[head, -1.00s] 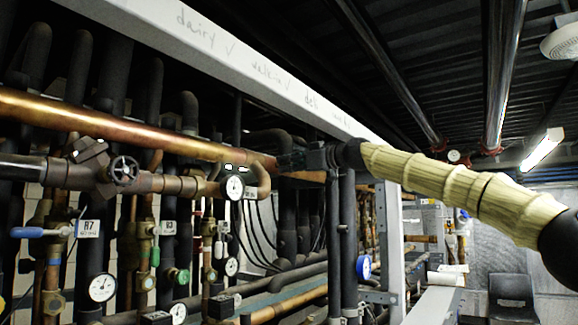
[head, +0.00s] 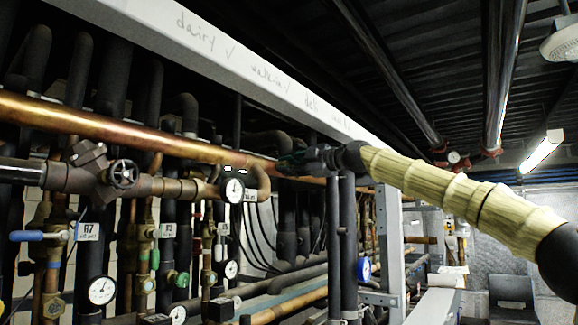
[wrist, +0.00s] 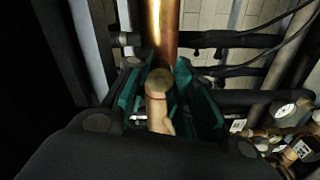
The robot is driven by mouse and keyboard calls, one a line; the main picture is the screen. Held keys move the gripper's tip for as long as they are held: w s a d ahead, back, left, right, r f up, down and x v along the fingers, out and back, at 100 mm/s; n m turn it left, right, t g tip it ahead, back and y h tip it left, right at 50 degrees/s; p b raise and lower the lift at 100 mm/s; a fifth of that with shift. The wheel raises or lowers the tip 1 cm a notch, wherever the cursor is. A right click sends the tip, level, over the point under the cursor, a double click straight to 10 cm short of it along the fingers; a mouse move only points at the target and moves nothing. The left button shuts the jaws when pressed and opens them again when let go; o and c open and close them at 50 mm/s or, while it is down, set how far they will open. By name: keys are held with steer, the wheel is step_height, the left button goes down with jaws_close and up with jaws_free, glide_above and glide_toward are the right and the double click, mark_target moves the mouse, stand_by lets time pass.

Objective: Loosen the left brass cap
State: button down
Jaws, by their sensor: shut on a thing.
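My gripper (head: 298,160) is at the right end of the long copper pipe in the head view, below the white beam. In the wrist view, its teal-lined fingers (wrist: 160,92) stand on both sides of a round brass cap (wrist: 159,81) and are shut on it. The cap's round face points toward the wrist camera. A copper pipe (wrist: 160,28) runs behind the cap, and a paler copper piece (wrist: 157,113) shows just below it. In the head view the cap is hidden by my gripper, and I cannot tell whether it has turned.
The white beam (head: 240,52) runs close above my arm. Dark vertical pipes (head: 340,245) stand right below my gripper. A gauge (head: 233,190) and a valve with a handwheel (head: 122,174) are to its left. Cables (wrist: 262,58) cross behind at right in the wrist view.

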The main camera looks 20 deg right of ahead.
steer(key=shift+f+n+p, duration=0.15)
steer(key=shift+n+p, duration=0.2)
steer(key=shift+n, duration=1.55)
steer(key=shift+f+n+p, duration=0.1)
steer(key=shift+n+p, duration=0.2)
steer(key=shift+n, duration=1.6)
steer(key=c, duration=1.2)
jaws_free()
steer(key=shift+d+r, duration=0.15)
steer(key=shift+d, duration=0.1)
steer(key=shift+a, duration=0.1)
steer(key=v, duration=1.2)
steer(key=shift+w, duration=0.1)
